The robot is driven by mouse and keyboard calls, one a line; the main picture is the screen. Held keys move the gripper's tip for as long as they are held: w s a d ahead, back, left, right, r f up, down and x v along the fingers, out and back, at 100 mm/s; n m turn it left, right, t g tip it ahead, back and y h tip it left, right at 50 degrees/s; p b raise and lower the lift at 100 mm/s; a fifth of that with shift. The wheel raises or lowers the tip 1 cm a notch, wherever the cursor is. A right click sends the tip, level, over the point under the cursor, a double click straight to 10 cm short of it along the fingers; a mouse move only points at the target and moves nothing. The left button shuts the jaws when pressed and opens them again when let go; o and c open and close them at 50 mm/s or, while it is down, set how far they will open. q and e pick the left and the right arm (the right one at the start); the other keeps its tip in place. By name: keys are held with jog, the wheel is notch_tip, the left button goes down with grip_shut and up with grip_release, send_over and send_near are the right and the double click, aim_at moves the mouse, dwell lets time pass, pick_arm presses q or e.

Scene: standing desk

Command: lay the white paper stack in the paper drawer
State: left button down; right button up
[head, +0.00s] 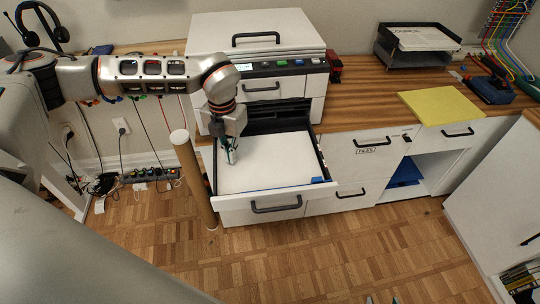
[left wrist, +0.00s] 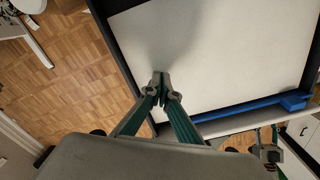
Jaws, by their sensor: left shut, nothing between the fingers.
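The paper drawer (head: 325,187) of the printer is pulled open. The white paper stack (head: 265,163) lies flat inside it, filling most of its floor. The stack also shows in the left wrist view (left wrist: 225,50). My left gripper (head: 232,160) points down over the left part of the stack. Its fingertips (left wrist: 163,85) are shut together with nothing between them. I cannot tell whether they touch the paper. Only two small tips of my right gripper (head: 382,300) show at the bottom edge of the head view, apart from each other and far from the drawer.
A blue guide (left wrist: 240,108) runs along the drawer's front inside. The printer (head: 258,40) stands on the wooden desk (head: 365,105). A yellow paper stack (head: 440,104) and a black letter tray (head: 415,45) lie to its right. A round post (head: 193,180) stands close left of the drawer.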

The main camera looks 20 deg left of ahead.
pick_arm(q)
jog(key=shift+w+a, duration=0.55)
jog(key=shift+w, duration=0.15)
jog(key=shift+w+a, duration=0.5)
jog(key=shift+w, duration=0.2)
dwell(1.3)
jog(key=shift+r+p, duration=1.3)
jog(key=shift+r, duration=0.2)
jog(key=shift+r+p, duration=1.4)
jog(key=shift+r, duration=0.1)
